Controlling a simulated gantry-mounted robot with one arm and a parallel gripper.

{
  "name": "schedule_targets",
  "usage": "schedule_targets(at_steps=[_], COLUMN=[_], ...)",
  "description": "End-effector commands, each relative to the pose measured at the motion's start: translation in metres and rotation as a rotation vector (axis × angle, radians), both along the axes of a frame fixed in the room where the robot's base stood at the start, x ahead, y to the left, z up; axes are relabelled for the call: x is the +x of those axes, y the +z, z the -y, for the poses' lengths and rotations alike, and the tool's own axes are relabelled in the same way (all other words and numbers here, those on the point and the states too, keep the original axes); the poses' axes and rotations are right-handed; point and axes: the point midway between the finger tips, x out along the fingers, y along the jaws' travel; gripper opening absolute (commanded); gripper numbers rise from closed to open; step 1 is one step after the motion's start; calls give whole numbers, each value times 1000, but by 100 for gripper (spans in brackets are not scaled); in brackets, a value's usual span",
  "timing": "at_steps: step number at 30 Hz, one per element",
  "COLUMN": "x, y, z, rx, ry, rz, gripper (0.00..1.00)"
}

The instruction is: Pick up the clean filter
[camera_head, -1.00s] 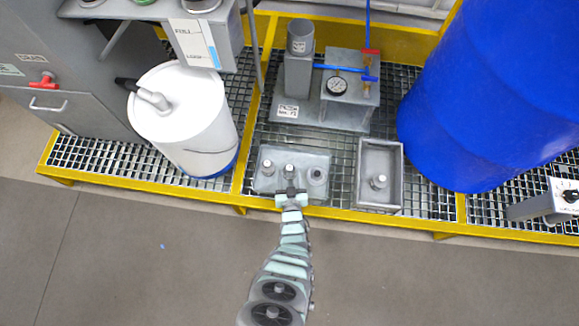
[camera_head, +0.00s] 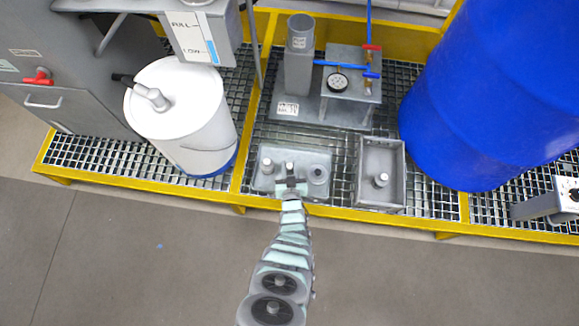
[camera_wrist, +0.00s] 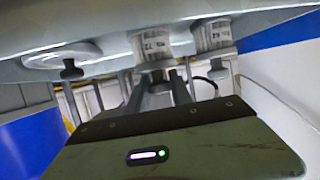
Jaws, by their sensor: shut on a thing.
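A grey block (camera_head: 263,186) on the grating carries a left peg-like filter (camera_head: 267,165), a middle filter (camera_head: 289,167) and a round socket-like fitting (camera_head: 318,175). My gripper (camera_head: 290,184) is at the middle filter in the head view. In the wrist view my gripper (camera_wrist: 161,84) has its fingers close together, shut on the middle filter (camera_wrist: 155,48), a pale cylinder with a label too blurred to read. A second labelled filter (camera_wrist: 213,35) is beside it, apart from the fingers. The filter still appears seated at the block. Which label reads clean cannot be told.
A grey open tray (camera_head: 400,178) holding one small cylinder (camera_head: 381,180) stands right of the block. A pump unit with a gauge (camera_head: 339,83) is behind. A white drum (camera_head: 190,110) is at left and a blue drum (camera_head: 490,95) at right. The yellow rail (camera_head: 350,215) runs in front.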

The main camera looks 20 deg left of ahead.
Motion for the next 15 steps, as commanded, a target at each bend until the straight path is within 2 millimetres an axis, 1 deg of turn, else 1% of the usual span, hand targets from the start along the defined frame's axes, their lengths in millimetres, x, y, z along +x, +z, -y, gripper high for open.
schedule_targets(at_steps=[1,3,15], x=[0,0,0], y=[0,0,0], z=[0,0,0], rx=[0,0,0], ry=[0,0,0], rz=[-1,-1,-1], gripper=[4,0,0])
